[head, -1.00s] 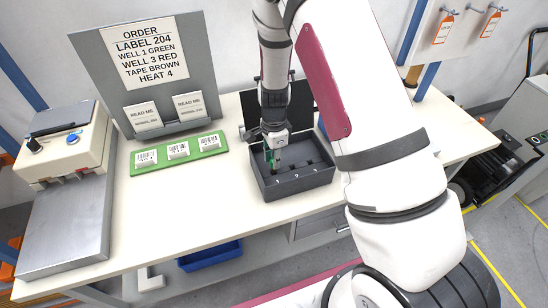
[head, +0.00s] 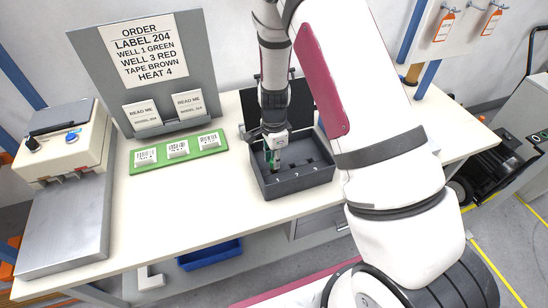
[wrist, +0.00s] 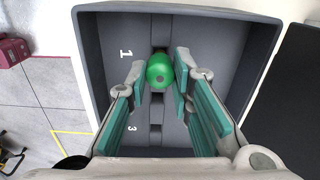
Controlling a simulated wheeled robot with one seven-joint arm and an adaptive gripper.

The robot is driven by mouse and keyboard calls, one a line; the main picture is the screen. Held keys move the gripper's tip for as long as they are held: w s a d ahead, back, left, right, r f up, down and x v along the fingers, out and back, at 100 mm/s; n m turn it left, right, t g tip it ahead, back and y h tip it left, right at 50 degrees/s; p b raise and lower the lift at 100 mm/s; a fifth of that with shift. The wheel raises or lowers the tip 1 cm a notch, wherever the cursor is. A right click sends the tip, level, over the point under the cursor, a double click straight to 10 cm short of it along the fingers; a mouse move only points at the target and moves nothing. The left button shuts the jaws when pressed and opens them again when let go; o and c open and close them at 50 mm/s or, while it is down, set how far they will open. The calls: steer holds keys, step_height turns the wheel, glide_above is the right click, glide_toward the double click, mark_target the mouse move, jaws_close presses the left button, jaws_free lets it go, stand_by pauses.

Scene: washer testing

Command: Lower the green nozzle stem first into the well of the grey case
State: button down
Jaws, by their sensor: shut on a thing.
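The green nozzle (wrist: 159,71) shows its rounded top between the tips of my gripper (wrist: 158,80) in the wrist view. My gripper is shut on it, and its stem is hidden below. In the head view my gripper (head: 273,158) is inside the outline of the grey case (head: 312,179), near its left side. The case is an open box with white numbers on it. In the wrist view the nozzle is over the row of dark slots in the case floor (wrist: 205,45), to the right of the number 1. I cannot tell whether the stem touches a well.
A green strip with several white labelled blocks (head: 178,149) lies left of the case. An order board (head: 148,60) with two cards stands behind it. A beige machine with a metal plate (head: 65,235) is at the far left. The front table top is clear.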

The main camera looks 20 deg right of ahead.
steer(key=shift+f+b, duration=0.35)
steer(key=shift+f, duration=0.8)
stand_by(1.1)
steer(key=c, duration=1.3)
jaws_free()
steer(key=shift+c, duration=0.2)
step_height(320, 180, up, 12)
